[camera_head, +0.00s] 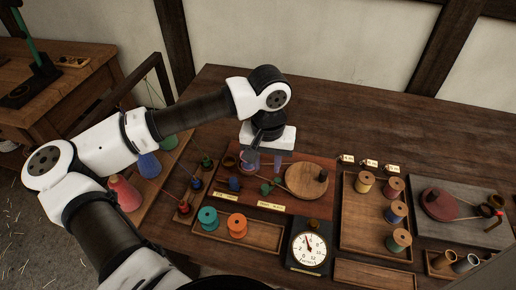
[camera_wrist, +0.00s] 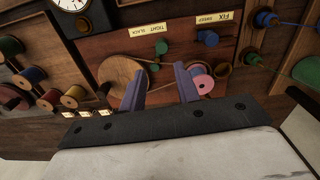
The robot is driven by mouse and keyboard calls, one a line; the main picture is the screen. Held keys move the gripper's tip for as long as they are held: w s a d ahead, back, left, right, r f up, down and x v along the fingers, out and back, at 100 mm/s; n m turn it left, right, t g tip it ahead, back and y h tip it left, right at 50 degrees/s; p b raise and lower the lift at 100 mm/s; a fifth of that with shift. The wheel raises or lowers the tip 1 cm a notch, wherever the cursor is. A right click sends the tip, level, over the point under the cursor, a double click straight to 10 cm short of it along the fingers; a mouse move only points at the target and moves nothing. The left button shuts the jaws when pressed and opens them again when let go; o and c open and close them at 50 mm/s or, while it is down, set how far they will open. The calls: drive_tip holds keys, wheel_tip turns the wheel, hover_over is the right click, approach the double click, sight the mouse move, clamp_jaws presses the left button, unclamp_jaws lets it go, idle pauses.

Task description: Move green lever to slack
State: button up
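The green lever (camera_head: 267,188) is a small green piece on the reddish wooden board, just above a pale label (camera_head: 271,206). In the wrist view the lever (camera_wrist: 156,64) lies beside that label (camera_wrist: 148,28), which seems to read tight and slack. I cannot tell which word it points to. My gripper (camera_head: 266,168) hangs over the back of the board, behind the lever. In the wrist view its two purple-grey fingers (camera_wrist: 161,84) are apart with nothing held between them. The lever shows beyond the fingertips, apart from them.
A wooden disc (camera_head: 306,181) sits right of the lever, and a blue lever (camera_head: 235,184) left of it. A pink spool (camera_wrist: 201,79) is close to one finger. A dial (camera_head: 310,248) and a tray with teal and orange spools (camera_head: 238,226) lie in front.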

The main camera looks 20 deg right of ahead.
sight(265, 188)
drive_tip(key=shift+a+f+b, duration=0.2)
drive_tip(key=shift+f+b, duration=0.1)
drive_tip(key=shift+f, duration=0.35)
wheel_tip(265, 188, down, 10)
drive_tip(key=b, duration=0.8)
drive_tip(key=shift+r, duration=0.1)
drive_tip(key=shift+d, duration=0.1)
drive_tip(key=shift+s+d+b, duration=0.9)
drive_tip(key=shift+b, duration=0.3)
drive_tip(key=shift+s+d+b, duration=0.35)
drive_tip(key=shift+d+b, duration=0.3)
drive_tip(key=shift+d, duration=0.15)
drive_tip(key=shift+s+d+b, duration=0.15)
drive_tip(key=shift+d+b, duration=0.25)
drive_tip(key=shift+d, duration=0.25)
